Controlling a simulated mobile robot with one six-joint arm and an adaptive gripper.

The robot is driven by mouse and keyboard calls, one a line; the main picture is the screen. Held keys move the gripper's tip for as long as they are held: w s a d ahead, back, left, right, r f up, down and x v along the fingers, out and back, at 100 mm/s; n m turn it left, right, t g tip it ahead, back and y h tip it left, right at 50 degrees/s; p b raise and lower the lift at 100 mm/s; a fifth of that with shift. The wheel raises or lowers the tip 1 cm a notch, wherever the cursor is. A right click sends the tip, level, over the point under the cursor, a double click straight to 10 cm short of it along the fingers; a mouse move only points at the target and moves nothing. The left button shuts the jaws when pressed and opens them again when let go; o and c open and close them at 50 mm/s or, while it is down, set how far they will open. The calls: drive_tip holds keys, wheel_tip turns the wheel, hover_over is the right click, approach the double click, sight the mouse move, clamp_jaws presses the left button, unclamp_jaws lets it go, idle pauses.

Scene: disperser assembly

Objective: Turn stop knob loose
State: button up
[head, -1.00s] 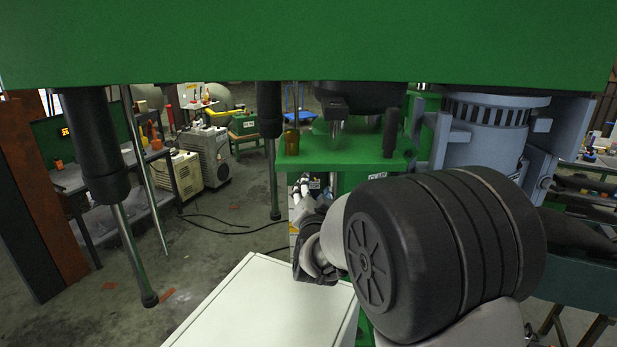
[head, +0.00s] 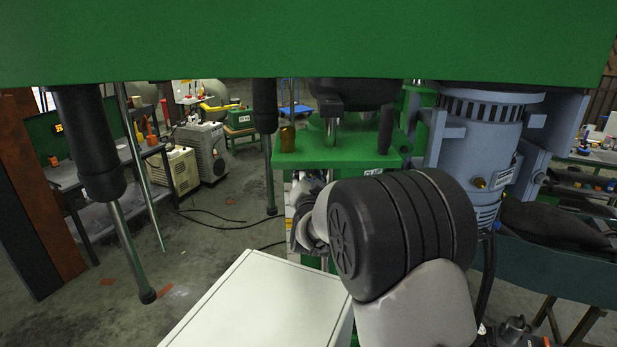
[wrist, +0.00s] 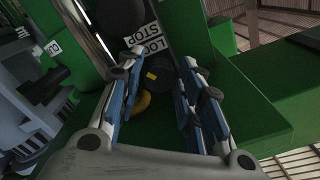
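In the wrist view, a dark round knob (wrist: 160,76) with a small yellow patch sits between and just beyond the fingers of my gripper (wrist: 160,64). A white label reading "LOCK STOP" (wrist: 143,36) is just above it, on the green machine (wrist: 250,110). My gripper is open, with one finger on each side of the knob. I cannot tell whether either finger touches it. A curved yellow piece (wrist: 140,104) shows below the knob, near the left finger. In the head view, my arm hides the knob and most of my gripper.
A large green beam (head: 300,40) crosses the top of the head view. A grey motor (head: 482,135) stands right of my arm. A white box top (head: 265,305) is in front. Black-sleeved rods (head: 90,150) hang at left. Open floor (head: 225,215) lies between.

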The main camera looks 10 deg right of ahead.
drive_tip(key=c, duration=0.6)
drive_tip(key=shift+c, duration=0.2)
drive_tip(key=shift+n+b, duration=0.3)
drive_tip(key=n+b, duration=0.2)
drive_tip(key=n, duration=0.1)
drive_tip(key=shift+f+n+b, duration=0.1)
drive_tip(key=shift+n+b, duration=0.2)
drive_tip(key=shift+b, duration=0.1)
drive_tip(key=n+b, duration=0.1)
drive_tip(key=n, duration=0.4)
drive_tip(key=shift+d+b, duration=0.15)
drive_tip(key=shift+b, duration=0.2)
drive_tip(key=n, duration=0.7)
drive_tip(key=shift+d+r, duration=0.1)
drive_tip(key=shift+r, duration=0.2)
drive_tip(key=n+p, duration=0.1)
drive_tip(key=n, duration=0.4)
drive_tip(key=shift+r+n, duration=0.1)
drive_tip(key=shift+n, duration=0.2)
